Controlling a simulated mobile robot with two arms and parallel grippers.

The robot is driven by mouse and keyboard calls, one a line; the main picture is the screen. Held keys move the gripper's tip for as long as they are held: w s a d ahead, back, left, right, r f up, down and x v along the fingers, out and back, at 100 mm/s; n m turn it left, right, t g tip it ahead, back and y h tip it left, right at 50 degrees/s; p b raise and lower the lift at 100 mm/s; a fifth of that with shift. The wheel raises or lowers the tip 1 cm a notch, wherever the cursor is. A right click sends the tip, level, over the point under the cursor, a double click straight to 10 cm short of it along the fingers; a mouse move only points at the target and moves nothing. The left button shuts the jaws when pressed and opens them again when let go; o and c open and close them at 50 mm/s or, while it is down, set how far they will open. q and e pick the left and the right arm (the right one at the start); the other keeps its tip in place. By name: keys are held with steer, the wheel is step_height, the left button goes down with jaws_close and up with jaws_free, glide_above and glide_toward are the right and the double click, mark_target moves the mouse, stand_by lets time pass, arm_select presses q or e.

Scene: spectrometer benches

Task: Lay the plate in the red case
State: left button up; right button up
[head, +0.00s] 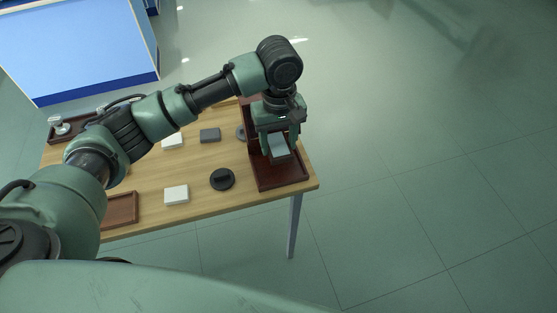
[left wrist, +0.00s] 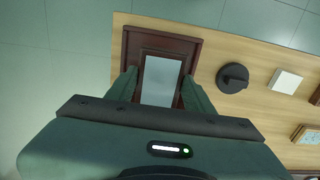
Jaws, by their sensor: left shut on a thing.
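The plate (head: 279,147) is a pale grey rectangle held between the fingers of my left gripper (head: 277,153). The red case (head: 284,181) is a dark red-brown open case at the table's right corner, with a raised part behind the gripper. The plate is over the case; I cannot tell whether it touches the case floor. In the left wrist view the plate (left wrist: 160,80) lies between both fingers of the gripper (left wrist: 160,90), inside the outline of the case (left wrist: 165,41). The gripper and arm hide part of the case. My right gripper is not in view.
On the wooden table (head: 215,165) are a round black object (head: 222,179), a white block (head: 176,195), a grey block (head: 210,135) and a brown tray (head: 122,209). Another tray (head: 58,136) is at the far left. Open floor lies to the right.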

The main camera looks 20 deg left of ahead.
mark_target(279, 169)
arm_select(q)
step_height(279, 169, down, 8)
steer(key=shift+w+r, duration=0.1)
steer(key=shift+r, duration=0.05)
stand_by(0.4)
steer(key=o, duration=1.5)
step_height(279, 169, up, 12)
steer(key=shift+r, duration=0.1)
